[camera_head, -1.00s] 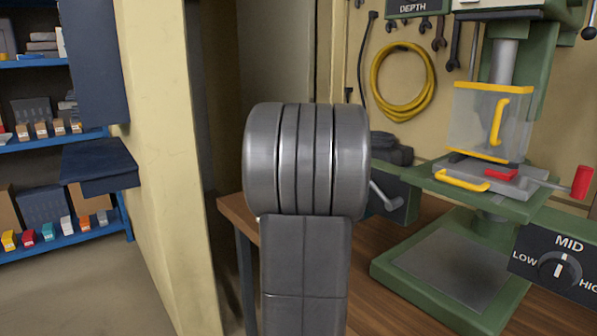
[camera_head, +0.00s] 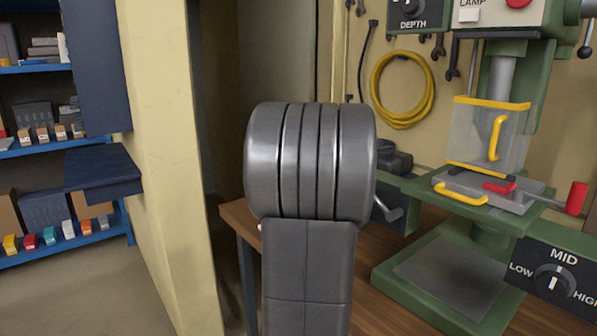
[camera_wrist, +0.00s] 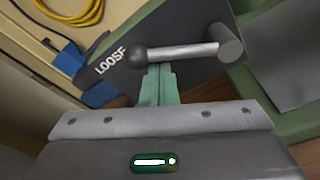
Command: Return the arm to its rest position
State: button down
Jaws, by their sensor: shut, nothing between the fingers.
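The fingertips appear close to a grey lever (camera_wrist: 185,52) with a dark ball end, on a dark panel marked LOOSE (camera_wrist: 110,60). I cannot tell whether they touch it. In the head view my grey arm fills the middle and hides the gripper. The same lever (camera_head: 390,210) shows just right of my arm.
A green drill press (camera_head: 440,215) with a clear yellow-edged guard (camera_head: 487,135) and a LOW-MID-HIGH dial (camera_head: 553,283) stands on a wooden bench (camera_head: 380,310) at right. A cream pillar (camera_head: 165,150) and blue shelves (camera_head: 60,145) are at left. Floor (camera_head: 70,300) there is clear.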

jog(key=s+a+f+b, duration=0.2)
jog(key=s+a, duration=0.3)
jog(key=a, duration=0.3)
jog(key=w+d+r+p, duration=0.1)
jog(key=d, duration=0.1)
jog(key=w+d+r+p, duration=0.1)
jog(key=w+d, duration=0.1)
jog(key=d, duration=0.1)
jog(key=w+d+r+p, duration=0.1)
jog(key=d, duration=0.2)
jog(key=shift+w+d+p, duration=0.1)
jog(key=shift+w+p, duration=0.2)
jog(key=shift+w, duration=0.05)
notch_tip(320, 180, down, 4)
jog(key=n+g+p, duration=0.1)
jog(key=n+p, duration=0.4)
jog(key=p, duration=0.6)
jog(key=shift+w+h, duration=0.1)
jog(key=shift+h, duration=0.2)
jog(key=shift+f+n, duration=0.3)
jog(key=shift+f, duration=0.5)
